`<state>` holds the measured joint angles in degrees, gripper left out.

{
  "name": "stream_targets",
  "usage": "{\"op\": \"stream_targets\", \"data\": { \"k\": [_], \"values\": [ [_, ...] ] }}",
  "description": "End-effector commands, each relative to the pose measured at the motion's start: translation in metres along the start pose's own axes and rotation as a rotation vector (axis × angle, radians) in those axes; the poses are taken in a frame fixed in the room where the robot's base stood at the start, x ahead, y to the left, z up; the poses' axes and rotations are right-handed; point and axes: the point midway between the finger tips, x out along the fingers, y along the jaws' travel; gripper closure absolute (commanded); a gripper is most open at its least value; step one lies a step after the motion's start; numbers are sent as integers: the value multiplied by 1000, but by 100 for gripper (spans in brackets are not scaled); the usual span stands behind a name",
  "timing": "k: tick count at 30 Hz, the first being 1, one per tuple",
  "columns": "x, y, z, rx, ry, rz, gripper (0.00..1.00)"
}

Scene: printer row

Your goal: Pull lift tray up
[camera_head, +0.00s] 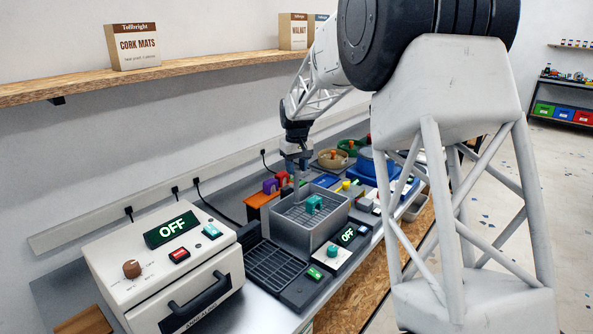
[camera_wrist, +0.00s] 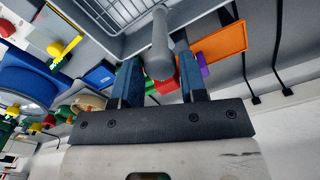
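The lift tray (camera_head: 290,212) is a wire-mesh tray inside a grey open-topped bin (camera_head: 287,238). A teal part (camera_head: 314,204) sits on it in the head view. The mesh also shows at the top of the wrist view (camera_wrist: 112,12). A grey rounded post (camera_wrist: 160,48), seemingly the tray's handle, rises at the bin's edge. My gripper (camera_head: 298,172) is over the back-left side of the bin. In the wrist view my gripper (camera_wrist: 159,62) has its two blue-grey fingers apart, with the post's end between them and narrow gaps visible on both sides.
A white machine (camera_head: 165,265) reading OFF and a dark grated stand (camera_head: 275,268) are left of the bin. A small control box (camera_head: 335,252) stands in front. An orange stand (camera_head: 262,203) with coloured parts is behind. A shelf (camera_head: 190,66) hangs above.

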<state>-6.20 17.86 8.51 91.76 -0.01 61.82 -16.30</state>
Motion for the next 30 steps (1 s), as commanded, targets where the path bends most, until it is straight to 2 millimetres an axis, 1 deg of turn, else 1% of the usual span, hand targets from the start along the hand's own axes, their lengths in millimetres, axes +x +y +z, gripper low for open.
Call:
{"op": "stream_targets", "data": {
  "k": [1, 3, 4, 12, 17, 23, 30],
  "values": [
    [-2, 0, 0, 0, 3, 1, 53],
    [-1, 0, 0, 0, 2, 0, 42],
    [-1, 0, 0, 0, 1, 0, 41],
    [0, 0, 0, 0, 0, 0, 41],
    [-5, 0, 0, 0, 1, 0, 41],
    [-24, 0, 0, 0, 2, 0, 41],
    [-54, 0, 0, 0, 2, 1, 41]
  ]
}}
